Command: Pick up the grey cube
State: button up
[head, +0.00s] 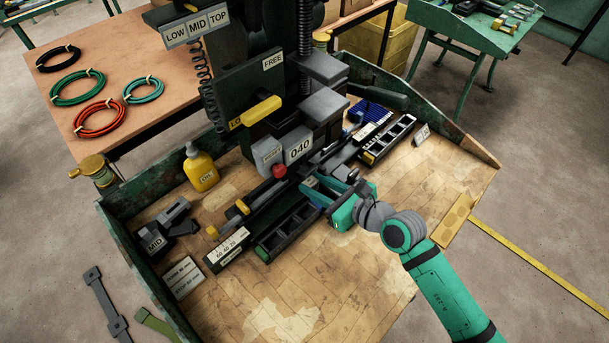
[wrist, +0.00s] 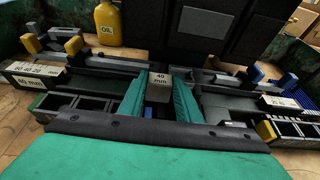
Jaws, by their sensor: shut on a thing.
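The grey cube (wrist: 159,91) shows in the wrist view with a pale "40 mm" label on it. It sits between the two teal fingers of my gripper (wrist: 160,102), which are shut on it. In the head view my gripper (head: 322,190) is low over the bench, just in front of the press. The cube cannot be made out clearly there. Whether it still touches the surface below cannot be told.
The press head with the "040" block (head: 299,148) stands close behind my gripper. Black slotted racks (head: 288,231) lie to the left and right. A yellow oil bottle (head: 201,168) stands at the back left. The front of the wooden bench (head: 330,285) is clear.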

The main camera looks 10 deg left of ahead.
jog(key=s+d, duration=0.6)
jog(key=d, duration=0.3)
jog(key=shift+d+r, duration=0.15)
jog(key=shift+r, duration=0.05)
jog(key=shift+s+d, duration=0.1)
jog(key=shift+s, duration=0.05)
jog(key=s+d, duration=0.4)
jog(key=d, duration=0.3)
jog(key=shift+s+d, duration=0.15)
jog(key=shift+s, duration=0.25)
dwell(1.1)
jog(key=shift+s+d, duration=0.1)
jog(key=s+d+r, duration=0.3)
jog(key=d+r, duration=0.1)
jog(key=shift+d, duration=0.4)
dwell(1.2)
jog(key=shift+s, duration=0.1)
dwell(0.9)
